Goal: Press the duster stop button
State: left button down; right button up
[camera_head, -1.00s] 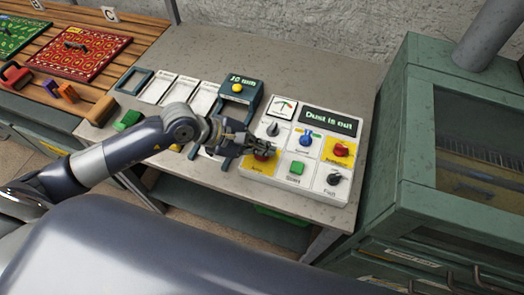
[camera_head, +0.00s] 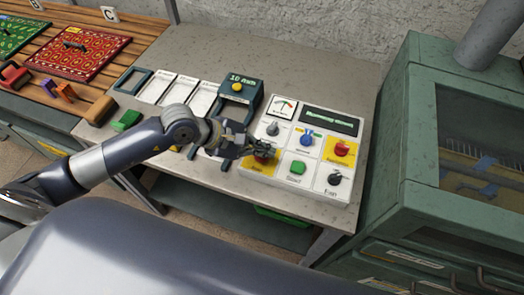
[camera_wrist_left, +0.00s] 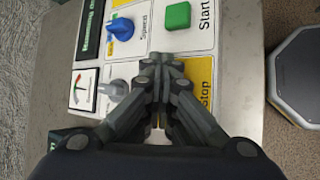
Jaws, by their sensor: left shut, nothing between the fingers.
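The control panel (camera_head: 313,183) is a white board of buttons and knobs on the grey table. Its stop button (camera_head: 262,160) is red on a yellow tile at the lower left. My left gripper (camera_head: 270,150) is shut and empty, with its fingertips over that tile and partly covering the button. In the left wrist view, my closed fingers (camera_wrist_left: 163,62) lie across the yellow tile marked Stop (camera_wrist_left: 205,85); the button is hidden behind them. I cannot tell whether they touch it. My right gripper is not in view.
A green start button (camera_head: 297,168), a blue knob (camera_head: 306,139) and another red button (camera_head: 341,149) sit close by. The display (camera_head: 330,121) is lit with small green text. A green cabinet (camera_head: 450,160) stands at the right. A block marked 10 mm (camera_head: 241,88) is behind the gripper.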

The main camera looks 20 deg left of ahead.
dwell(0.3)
pick_arm(q)
jog(key=shift+r+p, duration=0.35)
jog(key=shift+r, duration=0.55)
notch_tip(320, 180, up, 5)
jog(key=shift+p, duration=1.2)
